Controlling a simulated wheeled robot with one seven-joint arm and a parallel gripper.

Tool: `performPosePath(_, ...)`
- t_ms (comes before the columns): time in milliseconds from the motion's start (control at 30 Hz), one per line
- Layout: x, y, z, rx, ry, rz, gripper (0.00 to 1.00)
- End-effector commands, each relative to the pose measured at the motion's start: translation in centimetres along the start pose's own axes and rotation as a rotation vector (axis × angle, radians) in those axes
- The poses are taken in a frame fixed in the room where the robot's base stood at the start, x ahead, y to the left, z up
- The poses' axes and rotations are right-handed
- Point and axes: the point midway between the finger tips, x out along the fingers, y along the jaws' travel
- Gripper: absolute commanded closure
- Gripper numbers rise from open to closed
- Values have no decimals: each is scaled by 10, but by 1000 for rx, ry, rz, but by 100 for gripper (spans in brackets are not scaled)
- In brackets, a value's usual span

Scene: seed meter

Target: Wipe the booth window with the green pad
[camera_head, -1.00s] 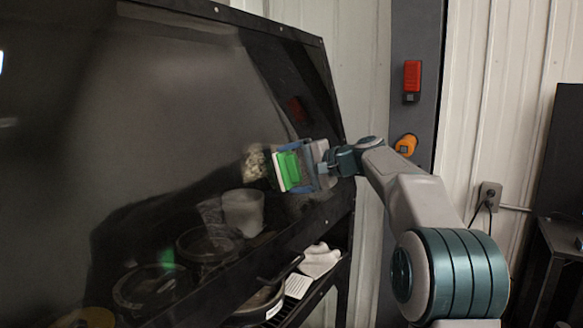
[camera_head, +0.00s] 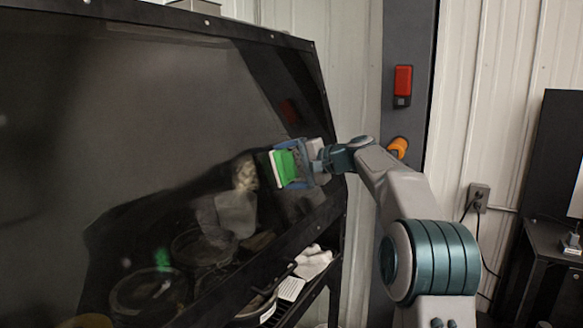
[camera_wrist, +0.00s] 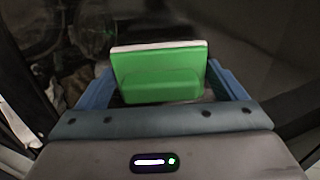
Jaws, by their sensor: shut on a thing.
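The booth window (camera_head: 150,90) is a large dark, glossy, tilted pane in a black frame, filling the left of the head view. My gripper (camera_head: 288,165) is at the right part of the window, shut on the green pad (camera_head: 284,168). The pad is a green block with a white face turned toward the pane. In the wrist view the green pad (camera_wrist: 160,75) sits between the blue fingers, its white edge foremost. I cannot tell whether the white face touches the glass.
Below the window is a dark shelf with a lidded pot (camera_head: 258,304) and a white cloth (camera_head: 313,262). A grey post with a red box (camera_head: 403,80) and an orange item (camera_head: 398,147) stands behind my arm. A wall outlet (camera_head: 478,196) and black desk (camera_head: 548,250) are right.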

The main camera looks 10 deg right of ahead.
Motion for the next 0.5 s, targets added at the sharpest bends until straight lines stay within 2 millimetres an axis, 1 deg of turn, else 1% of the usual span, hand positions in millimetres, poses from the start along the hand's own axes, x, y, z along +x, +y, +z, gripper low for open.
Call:
performPosePath(167,2,3,12,-3,-2,-1,31)
performPosePath(400,2,2,33,-3,-1,0,31)
performPosePath(500,2,0,36,-2,-1,0,31)
